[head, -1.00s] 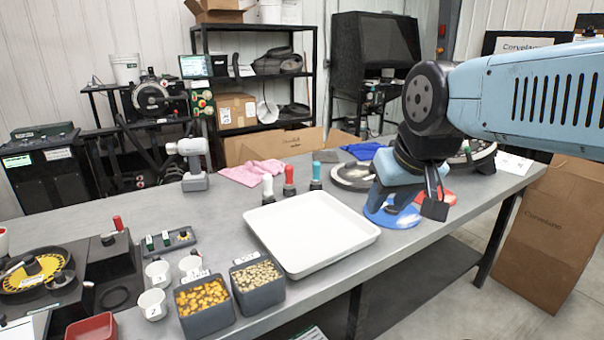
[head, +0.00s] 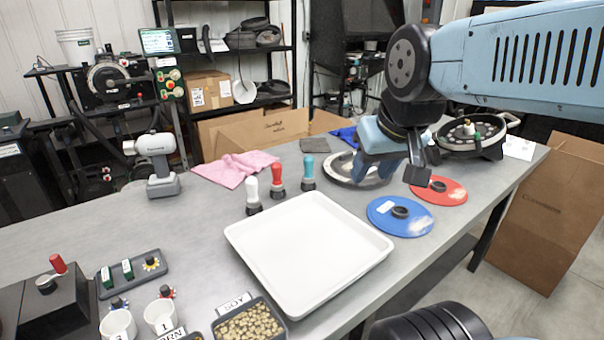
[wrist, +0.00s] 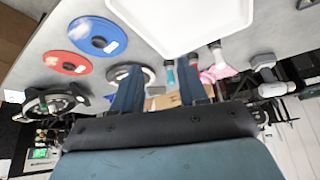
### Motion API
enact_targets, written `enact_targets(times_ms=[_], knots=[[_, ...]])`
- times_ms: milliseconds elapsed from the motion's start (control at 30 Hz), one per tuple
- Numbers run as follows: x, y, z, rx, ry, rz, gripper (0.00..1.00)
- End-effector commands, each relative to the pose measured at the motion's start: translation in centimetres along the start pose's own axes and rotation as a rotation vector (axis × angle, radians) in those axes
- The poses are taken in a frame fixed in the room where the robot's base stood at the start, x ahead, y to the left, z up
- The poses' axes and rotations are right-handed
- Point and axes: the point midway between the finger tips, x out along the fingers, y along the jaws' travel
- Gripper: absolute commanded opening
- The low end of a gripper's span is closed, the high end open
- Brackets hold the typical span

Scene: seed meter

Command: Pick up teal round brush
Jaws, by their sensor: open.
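The teal round brush (head: 309,172) stands upright on the grey table behind the white tray, bristle end down. It is the rightmost of three brushes, beside the red brush (head: 277,179) and the white brush (head: 252,194). In the wrist view the teal brush (wrist: 170,76) shows between my two fingers in the picture, well beyond them. My gripper (head: 395,176) is open and empty, above the table to the right of the teal brush and apart from it. In the wrist view the fingers of my gripper (wrist: 160,92) are spread.
A white tray (head: 308,250) lies in front of the brushes. A blue disc (head: 385,222) and a red disc (head: 452,192) lie to the right. A pink cloth (head: 235,170) lies behind the brushes, and a seed meter (head: 470,135) stands at the back right.

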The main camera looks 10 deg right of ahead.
Motion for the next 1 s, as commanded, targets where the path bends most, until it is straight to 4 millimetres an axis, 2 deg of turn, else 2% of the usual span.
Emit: enact_targets(times_ms=[33, 200, 267, 667, 1000], knots=[[0.0, 0.0, 0.0, 0.0, 0.0, 0.0, 0.45], [0.6, -0.3, -0.1, 0.028, -0.03, -0.019, 0.62], [1.2, -1.1, -0.1, 0.058, -0.06, -0.037, 0.65], [7.0, -5.5, -1.1, 0.406, -0.367, -0.267, 0.65], [11.6, -8.1, -3.7, 0.757, -0.595, -0.485, 0.65]])
